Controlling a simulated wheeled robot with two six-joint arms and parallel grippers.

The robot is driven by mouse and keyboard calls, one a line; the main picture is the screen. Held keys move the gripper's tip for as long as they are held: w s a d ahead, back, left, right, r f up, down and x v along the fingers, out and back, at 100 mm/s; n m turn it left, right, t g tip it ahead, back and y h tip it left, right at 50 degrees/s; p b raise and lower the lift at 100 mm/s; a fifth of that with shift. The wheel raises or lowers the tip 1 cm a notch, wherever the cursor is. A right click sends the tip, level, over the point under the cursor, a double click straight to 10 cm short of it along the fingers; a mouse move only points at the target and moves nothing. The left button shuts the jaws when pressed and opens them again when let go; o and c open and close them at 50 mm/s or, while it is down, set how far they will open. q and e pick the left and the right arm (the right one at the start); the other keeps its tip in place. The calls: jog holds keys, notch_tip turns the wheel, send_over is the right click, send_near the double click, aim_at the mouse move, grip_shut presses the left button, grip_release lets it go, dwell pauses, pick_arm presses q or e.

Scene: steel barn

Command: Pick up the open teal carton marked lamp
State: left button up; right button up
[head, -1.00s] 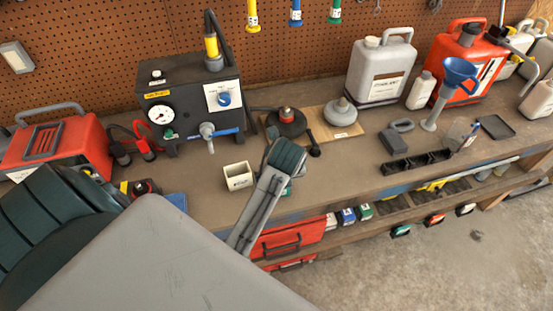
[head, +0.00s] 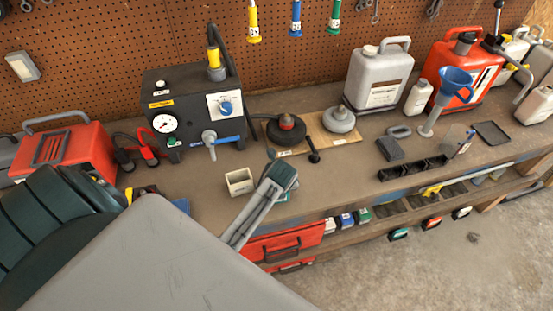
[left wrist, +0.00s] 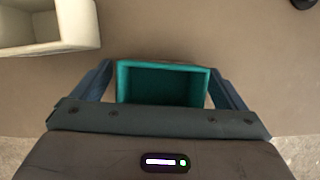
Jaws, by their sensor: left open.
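The open teal carton (left wrist: 163,66) shows in the left wrist view as a small box, its open top facing the camera and its inside dark and seemingly empty. In the head view only a sliver of the teal carton (head: 284,197) shows at the bench's front, mostly hidden by my left gripper (head: 282,175). In the wrist view the fingers of my left gripper (left wrist: 162,75) are open, one on each side of the carton. I cannot tell whether they touch it. The marking is not visible. My right gripper is not in view.
An open cream carton (head: 239,182) stands close by on the left. A black gauge box (head: 185,105) and a board with round grey and black pieces (head: 312,140) stand behind. A black divided tray (head: 413,168) lies to the right. The bench's front edge is close to the gripper.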

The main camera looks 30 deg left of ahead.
pick_arm(q)
jog(key=shift+c, duration=0.4)
jog(key=c, duration=1)
jog(key=shift+o, duration=0.2)
